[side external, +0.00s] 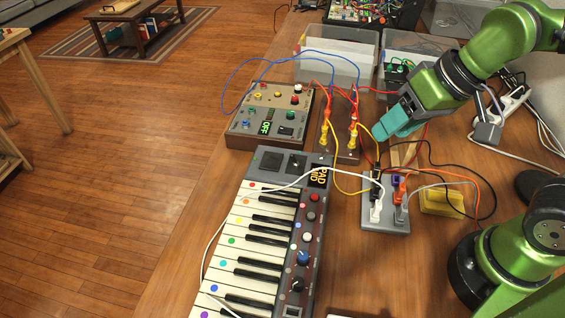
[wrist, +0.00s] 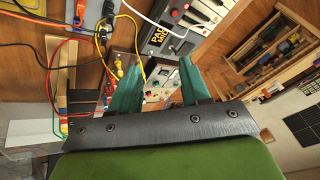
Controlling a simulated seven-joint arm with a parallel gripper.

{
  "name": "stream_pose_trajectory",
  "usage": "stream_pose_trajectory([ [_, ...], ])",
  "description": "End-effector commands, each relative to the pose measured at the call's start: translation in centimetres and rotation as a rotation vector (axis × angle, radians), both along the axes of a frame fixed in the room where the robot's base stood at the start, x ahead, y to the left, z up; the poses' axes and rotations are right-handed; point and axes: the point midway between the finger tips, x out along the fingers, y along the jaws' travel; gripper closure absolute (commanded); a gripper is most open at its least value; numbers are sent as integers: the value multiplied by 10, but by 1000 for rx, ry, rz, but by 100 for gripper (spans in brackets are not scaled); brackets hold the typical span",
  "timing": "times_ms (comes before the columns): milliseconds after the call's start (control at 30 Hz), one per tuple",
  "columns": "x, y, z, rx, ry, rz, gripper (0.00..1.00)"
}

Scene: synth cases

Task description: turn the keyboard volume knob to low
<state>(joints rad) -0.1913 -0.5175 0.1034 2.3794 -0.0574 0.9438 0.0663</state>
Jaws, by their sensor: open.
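The keyboard (side external: 275,212) lies along the left edge of the table, with white and black keys, coloured dots and a lit display reading "PAD MID" (side external: 319,177). Several knobs and buttons run down its right side, including a blue knob (side external: 303,257) and a black knob (side external: 296,284). I cannot tell which one is the volume knob. The keyboard's display end also shows at the top of the wrist view (wrist: 166,36). My gripper (side external: 388,131), with teal fingers, is open and empty above the table, beyond and to the right of the keyboard. It also shows in the wrist view (wrist: 158,80).
A synth box (side external: 272,113) with a green display stands behind the keyboard. Patch cables rise from a small board (side external: 340,145) left of my gripper. A power strip (side external: 385,205) with plugs sits right of the keyboard. A white cable crosses the keys. Clear bins (side external: 335,55) stand behind.

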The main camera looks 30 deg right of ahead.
Motion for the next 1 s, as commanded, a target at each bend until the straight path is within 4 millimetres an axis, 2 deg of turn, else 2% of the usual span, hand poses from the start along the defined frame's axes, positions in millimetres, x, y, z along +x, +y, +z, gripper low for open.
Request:
stream_pose_trajectory([
  [33,2,32,-4,-18,67,45,54],
  [133,-5,89,-9,-41,191,41,54],
  [200,-16,130,-13,-58,277,-6,54],
  [300,-37,179,-16,-78,376,-132,54],
  [400,-54,211,-15,-82,436,-301,54],
  [533,-60,226,-5,-54,467,-539,54],
  [600,-59,225,1,-33,466,-645,54],
  [733,-60,221,0,-24,477,-755,54],
  [867,-59,221,-9,-21,479,-775,54],
  [1000,-59,221,-32,-24,481,-773,54],
])
